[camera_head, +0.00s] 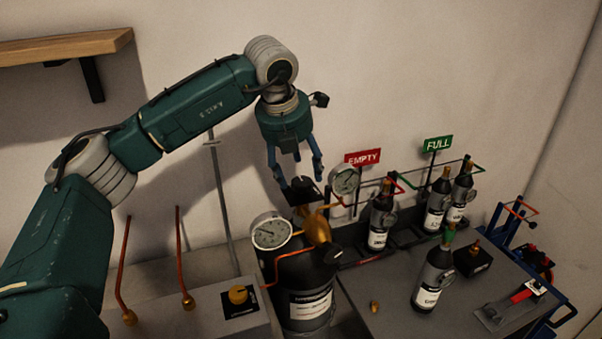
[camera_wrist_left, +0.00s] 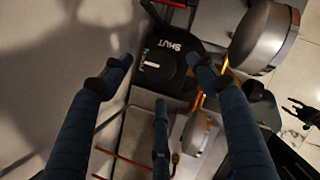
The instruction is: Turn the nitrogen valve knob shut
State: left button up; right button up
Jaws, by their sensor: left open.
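The nitrogen valve knob (camera_wrist_left: 163,68) is a dark round knob on a black plate (camera_wrist_left: 183,45) lettered "SHUT" in the left wrist view. In the head view the plate (camera_head: 303,196) sits on top of the brass regulator (camera_head: 317,226) of a large black cylinder (camera_head: 300,311). My left gripper (camera_head: 299,181) points down over the knob with its blue fingers spread. In the left wrist view the open gripper (camera_wrist_left: 158,78) has fingertips on either side of the knob and a third finger below it. I cannot tell whether any finger touches the knob.
Two gauges, a front one (camera_head: 271,231) and a rear one (camera_head: 344,180), flank the regulator closely. Small dark bottles (camera_head: 436,276) stand to the right near red "EMPTY" (camera_head: 363,157) and green "FULL" (camera_head: 438,143) signs. A wooden shelf (camera_head: 60,47) is on the wall at upper left.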

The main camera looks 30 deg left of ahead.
aim_at(302, 180)
pick_arm(q)
jog(key=x, duration=0.3)
jog(key=shift+w+f+p, duration=0.2)
jog(key=shift+f+p, duration=0.05)
jog(key=shift+p, duration=0.05)
jog(key=c, duration=1.1)
pick_arm(e)
jog(key=shift+w+a+r, duration=0.5)
jog(key=shift+w, duration=0.25)
